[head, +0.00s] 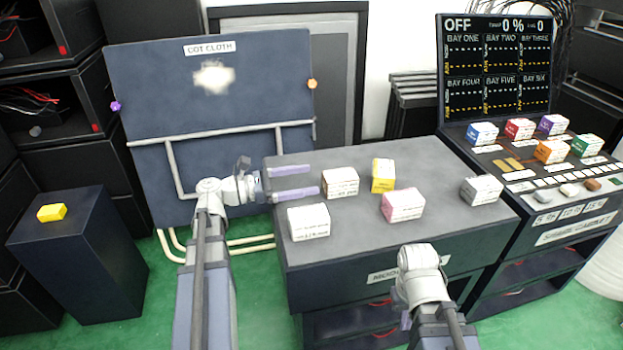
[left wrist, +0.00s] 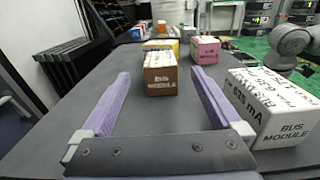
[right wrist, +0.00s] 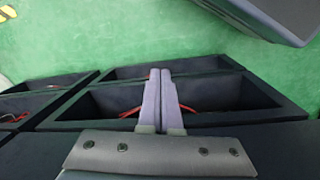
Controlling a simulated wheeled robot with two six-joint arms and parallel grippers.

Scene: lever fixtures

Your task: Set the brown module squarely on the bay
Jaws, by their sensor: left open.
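The brown module (head: 341,182) is a small box with a white labelled top, standing on the dark workbench. In the left wrist view its brown front face (left wrist: 160,82) reads as a brown module. My left gripper (head: 314,180) is open and empty, low over the bench, its lilac fingers pointing at the module. The module appears between the fingertips (left wrist: 161,74) in the wrist view, just ahead of them. The console's bare spot with gold contact strips (head: 507,163) looks like the empty bay. My right gripper (right wrist: 160,73) is shut and empty, its fingers together.
A white bus module (head: 309,222) stands close to my left gripper. Yellow (head: 383,175), pink (head: 402,205) and grey (head: 482,190) modules share the bench (head: 350,245). Several coloured modules fill the console. A yellow block (head: 52,212) lies on the left pedestal.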

